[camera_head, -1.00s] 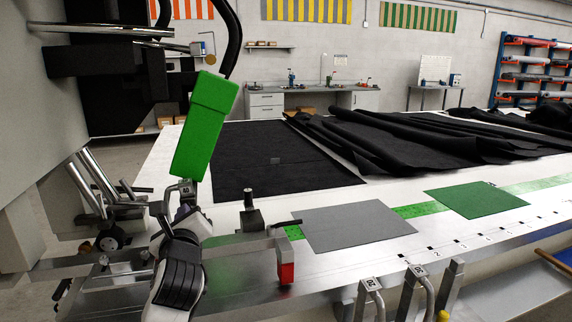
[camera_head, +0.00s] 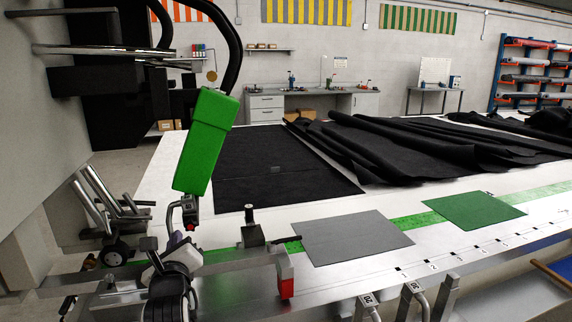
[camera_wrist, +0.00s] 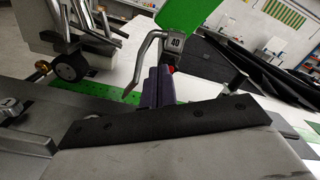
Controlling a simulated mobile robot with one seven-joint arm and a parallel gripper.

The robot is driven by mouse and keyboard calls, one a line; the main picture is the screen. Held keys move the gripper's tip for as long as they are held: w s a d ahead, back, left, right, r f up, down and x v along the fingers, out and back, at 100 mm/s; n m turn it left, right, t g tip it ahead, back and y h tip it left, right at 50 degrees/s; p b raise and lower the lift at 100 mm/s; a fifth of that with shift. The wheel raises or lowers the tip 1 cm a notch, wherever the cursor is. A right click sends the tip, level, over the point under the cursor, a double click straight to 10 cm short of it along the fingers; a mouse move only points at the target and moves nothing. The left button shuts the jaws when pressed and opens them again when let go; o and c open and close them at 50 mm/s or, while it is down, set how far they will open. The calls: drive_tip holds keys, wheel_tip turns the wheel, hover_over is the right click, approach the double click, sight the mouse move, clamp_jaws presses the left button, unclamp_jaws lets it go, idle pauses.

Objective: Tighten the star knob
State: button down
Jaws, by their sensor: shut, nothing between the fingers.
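I cannot make out a star knob for certain in either view. A dark round knob or wheel (camera_head: 114,252) shows at the left of the machine in the head view, and also in the wrist view (camera_wrist: 70,65). A small brass-coloured part (camera_wrist: 42,68) is beside it. My gripper (camera_wrist: 158,82) shows as dark purple fingers, shut and empty, beside a bent metal lever (camera_wrist: 148,50) marked 40. In the head view the lever (camera_head: 188,208) hangs below a green block (camera_head: 206,142). My arm hides part of the area there, and the fingertips are hard to see.
A short black-topped post (camera_head: 251,232) and a red-ended bar (camera_head: 286,280) stand right of my arm. Grey (camera_head: 350,236) and green (camera_head: 472,210) sheets lie on the white table. Metal levers (camera_head: 415,300) stand at the front edge. Black fabric (camera_head: 275,165) covers the back.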

sight(190, 225)
drive_tip(key=shift+w+a+f, duration=0.1)
drive_tip(key=shift+w+f, duration=0.1)
drive_tip(key=x, duration=0.6)
drive_tip(key=shift+w, duration=0.25)
drive_tip(key=shift+f, duration=0.25)
idle(0.6)
drive_tip(key=shift+w+d+r+b, duration=0.1)
drive_tip(key=shift+d+b, duration=0.2)
drive_tip(key=shift+d, duration=0.05)
drive_tip(key=shift+w+d+r, duration=0.1)
drive_tip(key=shift+d+r, duration=0.15)
drive_tip(key=shift+d, duration=0.05)
drive_tip(key=shift+w+d+r+b, duration=0.1)
drive_tip(key=shift+d+r+b, duration=0.05)
drive_tip(key=shift+d+b, duration=0.3)
drive_tip(key=shift+d, duration=0.2)
drive_tip(key=shift+r, duration=0.1)
